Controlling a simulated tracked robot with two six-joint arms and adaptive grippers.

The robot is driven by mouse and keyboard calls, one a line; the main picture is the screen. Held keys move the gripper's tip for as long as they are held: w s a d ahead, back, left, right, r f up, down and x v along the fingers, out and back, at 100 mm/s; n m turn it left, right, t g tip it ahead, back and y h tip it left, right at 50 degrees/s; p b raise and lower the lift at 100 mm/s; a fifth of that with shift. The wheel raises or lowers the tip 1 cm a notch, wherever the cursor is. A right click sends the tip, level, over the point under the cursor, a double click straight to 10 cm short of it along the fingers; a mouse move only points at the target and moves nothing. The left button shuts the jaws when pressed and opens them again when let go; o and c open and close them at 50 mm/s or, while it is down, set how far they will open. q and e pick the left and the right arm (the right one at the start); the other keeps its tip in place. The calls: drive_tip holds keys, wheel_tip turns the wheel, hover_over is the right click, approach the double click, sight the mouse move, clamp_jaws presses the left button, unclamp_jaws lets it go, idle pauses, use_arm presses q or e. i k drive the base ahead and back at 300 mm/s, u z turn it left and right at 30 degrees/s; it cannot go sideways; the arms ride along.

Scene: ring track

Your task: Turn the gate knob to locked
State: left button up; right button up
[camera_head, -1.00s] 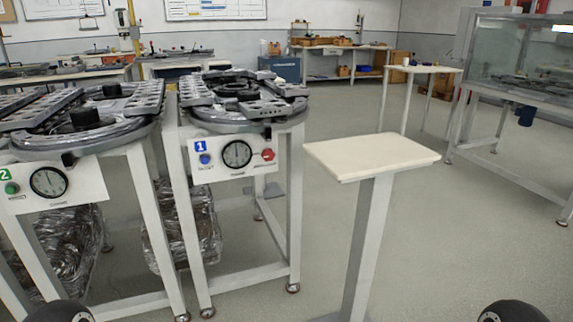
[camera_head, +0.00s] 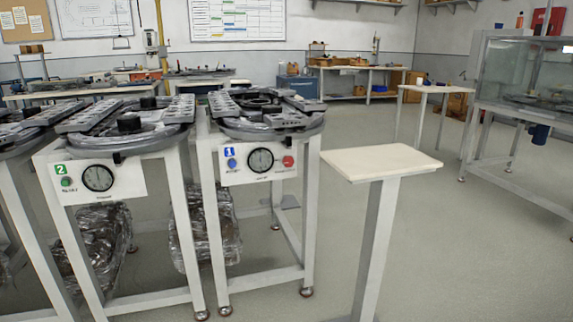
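No control in view can be read clearly as the gate knob. Station 1 has a white panel (camera_head: 231,178) with a round black-rimmed dial (camera_head: 260,160), a blue button (camera_head: 232,163) and a red knob or button (camera_head: 288,161). Station 2 has a similar panel (camera_head: 130,191) with a dial (camera_head: 97,178) and a green button (camera_head: 66,182). The small lettering is too blurred to read. Neither of my grippers is in view.
A pale-topped pedestal (camera_head: 380,163) stands close in front, right of station 1. Ring-track tables stand at the left. A glass-walled cabinet (camera_head: 520,70) is at the right. Open grey floor (camera_head: 470,250) lies right of the pedestal.

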sight(288, 162)
drive_tip(key=u, duration=0.05)
drive_tip(key=i, duration=0.9)
drive_tip(key=z, duration=0.1)
